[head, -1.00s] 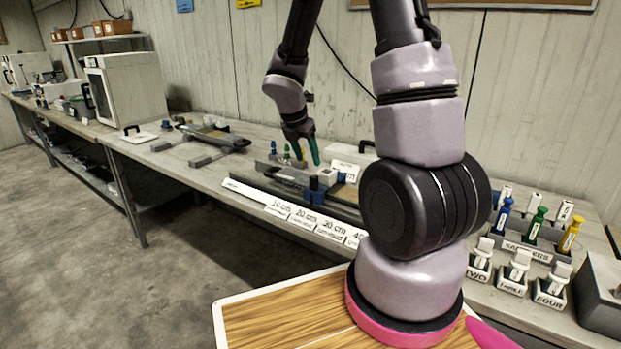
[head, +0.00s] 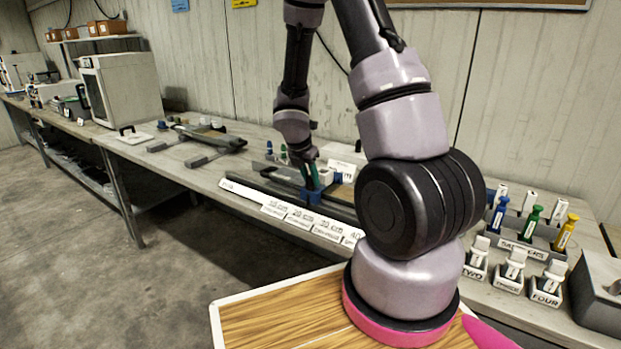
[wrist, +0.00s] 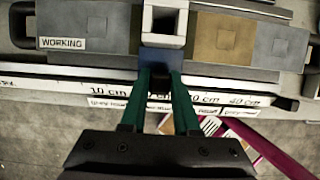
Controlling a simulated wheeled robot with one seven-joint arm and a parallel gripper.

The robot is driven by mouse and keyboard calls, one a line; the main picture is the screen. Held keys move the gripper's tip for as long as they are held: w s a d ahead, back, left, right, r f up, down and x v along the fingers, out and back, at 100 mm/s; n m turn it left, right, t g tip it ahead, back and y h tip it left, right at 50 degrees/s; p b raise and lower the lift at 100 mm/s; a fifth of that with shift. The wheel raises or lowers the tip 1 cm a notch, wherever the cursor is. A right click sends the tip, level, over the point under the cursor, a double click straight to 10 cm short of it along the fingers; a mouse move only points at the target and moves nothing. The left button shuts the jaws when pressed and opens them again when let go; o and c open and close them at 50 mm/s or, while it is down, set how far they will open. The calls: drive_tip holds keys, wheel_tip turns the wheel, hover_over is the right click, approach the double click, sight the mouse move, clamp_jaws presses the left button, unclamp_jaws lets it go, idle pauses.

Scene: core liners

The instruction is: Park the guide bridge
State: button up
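A blue block with a post, probably the guide bridge (head: 312,196), sits across the dark rail (head: 342,211) on the bench. In the wrist view the blue block (wrist: 160,62) touches or adjoins a white square frame (wrist: 165,18) with a dark opening. My gripper (head: 311,183) points down at the blue block. In the wrist view its two green fingers (wrist: 160,72) reach the block with a gap between them. Whether they press on its post is hidden.
A distance scale (head: 290,213) runs along the bench's front edge. A grey tray marked WORKING (wrist: 85,27) lies left of the white frame. Labelled sample holders (head: 510,265) and coloured bottles (head: 531,224) stand at the right. A grey rack (head: 205,138) lies farther left.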

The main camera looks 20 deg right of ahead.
clamp_jaws()
idle(1.1)
